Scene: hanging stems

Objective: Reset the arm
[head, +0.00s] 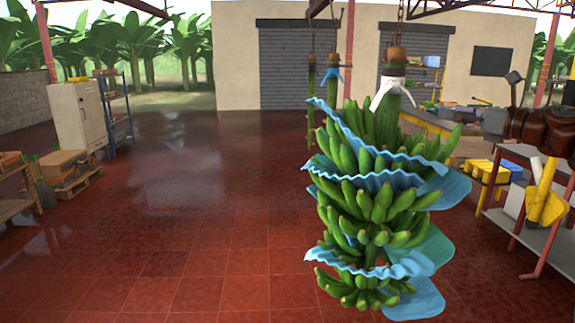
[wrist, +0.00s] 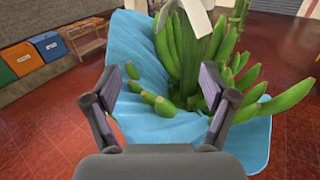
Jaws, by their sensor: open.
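A large stem of green bananas (head: 375,200) hangs from a chain in the head view, right of the middle. Wavy blue sheets (head: 385,180) sit between its tiers, and a white tie (head: 392,92) is knotted near its top. In the wrist view my gripper (wrist: 168,102) is open, with nothing between its fingers. Beyond and below the fingers are green bananas (wrist: 190,60) and a blue sheet (wrist: 140,65). Whether the fingers touch the sheet, I cannot tell.
Two thinner stems (head: 332,75) hang behind. A metal table (head: 530,235) and yellow crates (head: 492,170) stand at the right. A white cabinet (head: 78,115), a shelf (head: 115,105) and pallets (head: 70,180) stand at the left. The red tiled floor (head: 190,210) between is clear.

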